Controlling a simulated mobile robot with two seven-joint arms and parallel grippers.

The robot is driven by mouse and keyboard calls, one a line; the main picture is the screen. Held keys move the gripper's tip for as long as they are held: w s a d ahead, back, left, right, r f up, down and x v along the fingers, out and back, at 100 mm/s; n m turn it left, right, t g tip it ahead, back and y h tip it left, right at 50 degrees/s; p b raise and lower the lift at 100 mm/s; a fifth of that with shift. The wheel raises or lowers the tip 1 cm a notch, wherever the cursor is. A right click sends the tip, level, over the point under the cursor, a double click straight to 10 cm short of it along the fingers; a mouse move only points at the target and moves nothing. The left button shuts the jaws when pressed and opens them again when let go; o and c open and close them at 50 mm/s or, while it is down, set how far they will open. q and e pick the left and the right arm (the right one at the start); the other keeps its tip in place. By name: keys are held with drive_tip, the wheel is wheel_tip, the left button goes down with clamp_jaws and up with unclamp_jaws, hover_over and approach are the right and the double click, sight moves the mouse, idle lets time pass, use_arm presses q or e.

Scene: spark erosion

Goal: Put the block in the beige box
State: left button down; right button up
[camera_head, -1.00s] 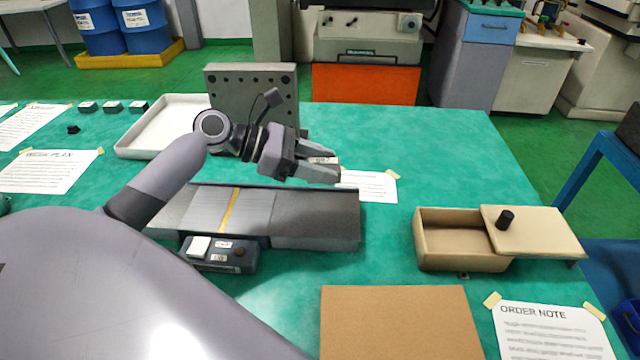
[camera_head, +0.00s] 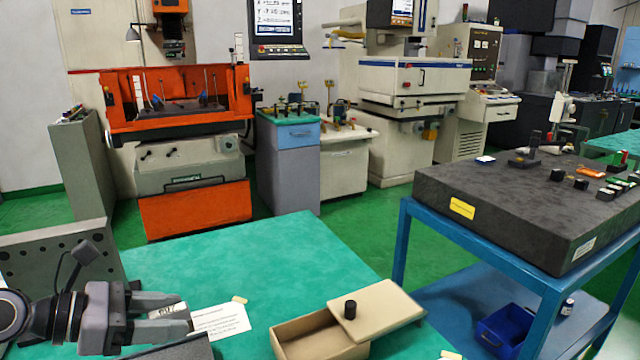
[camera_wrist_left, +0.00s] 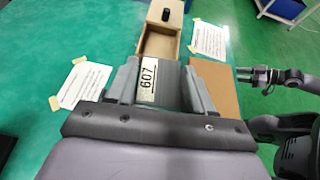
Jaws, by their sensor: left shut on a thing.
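My left gripper (camera_head: 160,312) is at the lower left of the head view, shut on a grey block. In the left wrist view the block (camera_wrist_left: 170,92) sits between the two fingers (camera_wrist_left: 160,85), with a white label reading 607. The beige box (camera_head: 312,338) stands on the green table to the right of the gripper, apart from it. Its lid (camera_head: 375,318), with a black knob, is slid partly aside, leaving part of the inside open. The box also shows ahead in the wrist view (camera_wrist_left: 158,46). My right gripper (camera_wrist_left: 245,75) is small at the right there; its jaws are unclear.
A taped paper note (camera_head: 220,322) lies between gripper and box. A grey perforated plate (camera_head: 60,255) stands behind the gripper. A brown board (camera_wrist_left: 217,85) lies near the box in the wrist view. A blue cart (camera_head: 400,240) with a dark slab stands to the right.

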use_arm(q)
drive_tip(key=s+d+f, duration=0.3)
drive_tip(key=d+f, duration=0.1)
drive_tip(key=shift+s+d, duration=0.35)
drive_tip(key=shift+a, duration=0.1)
